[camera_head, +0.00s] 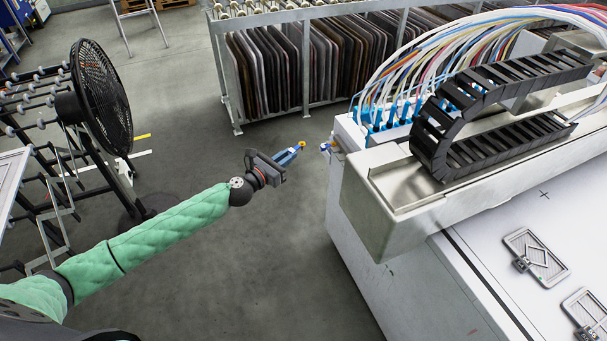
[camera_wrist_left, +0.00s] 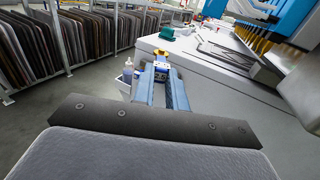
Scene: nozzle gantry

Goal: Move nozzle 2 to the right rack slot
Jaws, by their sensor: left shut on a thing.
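My left gripper (camera_head: 294,153) is stretched out over the floor gap, left of the machine's end. Its blue fingers also show in the left wrist view (camera_wrist_left: 161,88). I cannot make out the rack slots. My right gripper is not in view.
The white machine (camera_head: 352,215) fills the right side, with a black cable chain (camera_head: 440,125) and coloured hoses above. Several yellow-tipped nozzles (camera_wrist_left: 255,42) hang over its bed. A black fan (camera_head: 100,95) stands left; a panel rack (camera_head: 290,70) stands behind. Floor between is clear.

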